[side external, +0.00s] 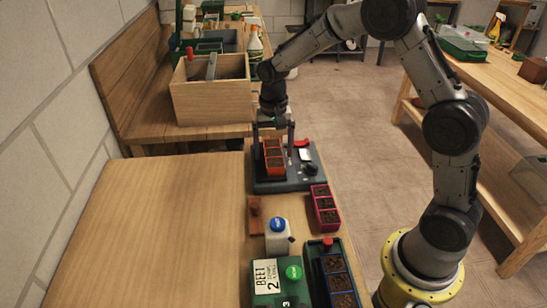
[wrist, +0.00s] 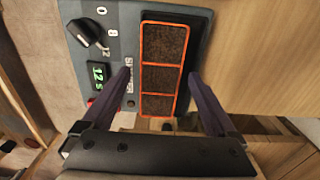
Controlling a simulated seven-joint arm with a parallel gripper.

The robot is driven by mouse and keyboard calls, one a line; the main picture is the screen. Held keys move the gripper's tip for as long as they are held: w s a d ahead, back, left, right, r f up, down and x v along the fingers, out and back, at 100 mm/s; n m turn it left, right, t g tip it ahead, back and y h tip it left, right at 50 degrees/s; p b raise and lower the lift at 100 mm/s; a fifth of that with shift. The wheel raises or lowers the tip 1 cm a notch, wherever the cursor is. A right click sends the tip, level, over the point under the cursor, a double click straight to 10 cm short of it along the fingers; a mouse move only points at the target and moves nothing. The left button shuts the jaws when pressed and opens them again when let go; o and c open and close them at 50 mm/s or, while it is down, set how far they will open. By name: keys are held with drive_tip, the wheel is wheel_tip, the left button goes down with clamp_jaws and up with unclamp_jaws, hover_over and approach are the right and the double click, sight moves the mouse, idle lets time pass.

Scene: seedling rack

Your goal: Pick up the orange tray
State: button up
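The orange tray (side external: 273,158) is a narrow strip of soil-filled cells with an orange rim. It sits on a dark grey device (side external: 262,186) with a knob and a display. In the wrist view the orange tray (wrist: 163,75) lies lengthwise between my fingers, with visible gaps on both sides. My gripper (side external: 272,130) is above the tray's far end, fingers pointing down. In the wrist view my gripper (wrist: 160,78) is open, one finger on each side of the tray. I cannot tell the exact finger height against the rim.
A magenta tray (side external: 325,210) lies right of the device's near end. Nearer stand a white bottle with a blue cap (side external: 278,236), a green box labelled BEET (side external: 268,292) and a green holder with blue cells (side external: 315,280). A wooden crate (side external: 212,98) stands behind. The left tabletop is clear.

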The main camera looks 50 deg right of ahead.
sight(273, 152)
clamp_jaws()
drive_tip(key=shift+r, duration=0.2)
drive_tip(key=shift+r, duration=0.25)
wheel_tip(273, 152, up, 2)
drive_tip(key=shift+w+r, duration=0.1)
drive_tip(key=s+a+r, duration=0.1)
drive_tip(key=s+r, duration=0.9)
drive_tip(key=s, duration=0.4)
